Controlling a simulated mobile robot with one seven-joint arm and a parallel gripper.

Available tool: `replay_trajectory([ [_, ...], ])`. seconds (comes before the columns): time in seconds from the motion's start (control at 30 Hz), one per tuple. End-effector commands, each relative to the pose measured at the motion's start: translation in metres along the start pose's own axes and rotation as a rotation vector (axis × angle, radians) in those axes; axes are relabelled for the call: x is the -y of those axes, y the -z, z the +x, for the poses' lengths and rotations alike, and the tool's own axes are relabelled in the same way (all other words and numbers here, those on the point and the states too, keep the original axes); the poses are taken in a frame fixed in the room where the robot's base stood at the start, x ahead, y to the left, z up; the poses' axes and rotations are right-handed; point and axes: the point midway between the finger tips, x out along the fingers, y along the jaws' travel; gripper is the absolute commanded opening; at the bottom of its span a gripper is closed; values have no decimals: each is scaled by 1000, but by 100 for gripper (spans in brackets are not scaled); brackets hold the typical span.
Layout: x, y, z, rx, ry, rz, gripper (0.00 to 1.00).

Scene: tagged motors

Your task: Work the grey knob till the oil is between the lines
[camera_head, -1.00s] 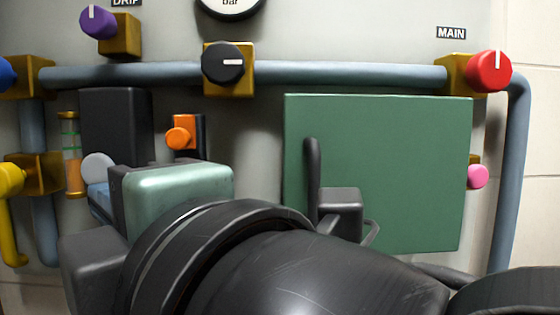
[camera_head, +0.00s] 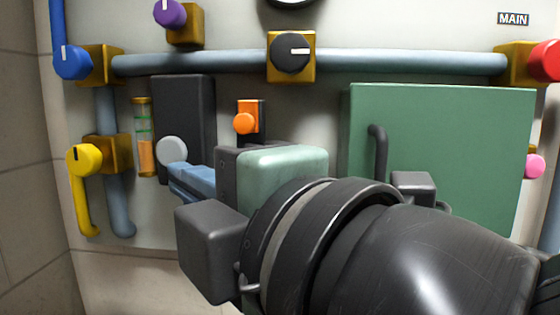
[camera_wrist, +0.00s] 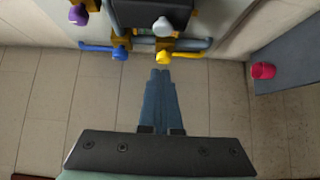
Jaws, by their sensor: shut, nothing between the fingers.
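The grey knob (camera_head: 172,150) sits at the lower left of the dark box on the panel. It also shows in the wrist view (camera_wrist: 162,26). The sight glass (camera_head: 144,137) is just left of the box. Its orange oil fills the lower part, and the oil top looks a little below the lower green line. My gripper (camera_head: 184,172) has its blue fingers together and empty. Their tips are just below and right of the knob in the head view. In the wrist view the fingertips (camera_wrist: 160,73) point toward the knob, with a gap in the picture.
A yellow lever valve (camera_head: 84,160) is left of the glass, with a blue one (camera_head: 72,62) above. An orange knob (camera_head: 244,123) and the green panel (camera_head: 450,150) are to the right.

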Motion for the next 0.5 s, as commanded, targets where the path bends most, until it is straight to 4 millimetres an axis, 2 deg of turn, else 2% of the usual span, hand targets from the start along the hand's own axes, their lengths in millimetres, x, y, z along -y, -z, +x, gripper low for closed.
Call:
replay_trajectory([
  [0.43,-4,3,93,-6,5,3,0],
  [0.5,-4,-9,100,-1,5,4,0],
])
